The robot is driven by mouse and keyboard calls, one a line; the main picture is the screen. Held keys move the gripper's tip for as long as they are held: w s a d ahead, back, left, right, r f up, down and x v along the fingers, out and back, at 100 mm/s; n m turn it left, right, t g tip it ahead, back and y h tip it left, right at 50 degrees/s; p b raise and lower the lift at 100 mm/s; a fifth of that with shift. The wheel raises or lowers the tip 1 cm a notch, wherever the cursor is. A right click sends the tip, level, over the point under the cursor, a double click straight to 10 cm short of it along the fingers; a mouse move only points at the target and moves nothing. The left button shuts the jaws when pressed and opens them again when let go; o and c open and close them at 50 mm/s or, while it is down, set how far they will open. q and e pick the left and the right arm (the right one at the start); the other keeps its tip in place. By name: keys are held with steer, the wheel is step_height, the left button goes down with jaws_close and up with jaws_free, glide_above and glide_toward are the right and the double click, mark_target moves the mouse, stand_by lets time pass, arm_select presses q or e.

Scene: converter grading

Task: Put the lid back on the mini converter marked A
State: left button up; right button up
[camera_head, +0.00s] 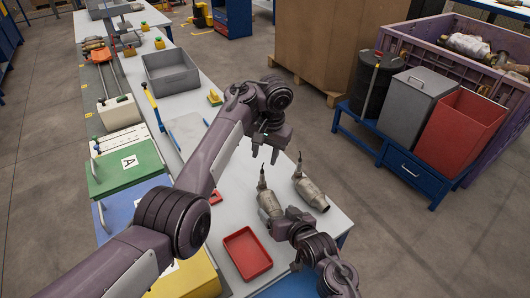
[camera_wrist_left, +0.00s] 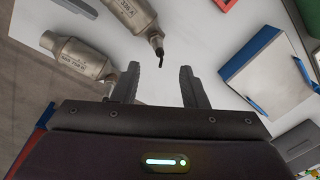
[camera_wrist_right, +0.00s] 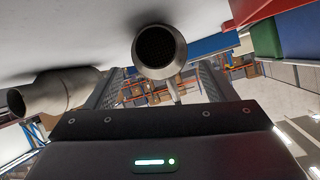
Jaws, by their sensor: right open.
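Two metal converters lie on the light table in the head view. The left one (camera_head: 269,203) seems to be the one reading "336 A" in the left wrist view (camera_wrist_left: 128,12). The other converter (camera_head: 312,194) lies to its right and also shows in the left wrist view (camera_wrist_left: 78,58). My left gripper (camera_head: 266,153) is open and empty above the converters' thin ends. My right gripper (camera_head: 289,218) is open at the wide end of the left converter, whose open round mouth (camera_wrist_right: 160,50) faces the right wrist camera. I cannot make out a separate lid.
A red tray (camera_head: 247,254) lies just left of my right gripper. A green box (camera_head: 126,168) labelled A stands at the left. A grey bin (camera_head: 171,75) and a blue-edged pale board (camera_head: 188,132) are farther back. Red and grey bins stand off the table, right.

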steer(key=shift+v, duration=2.2)
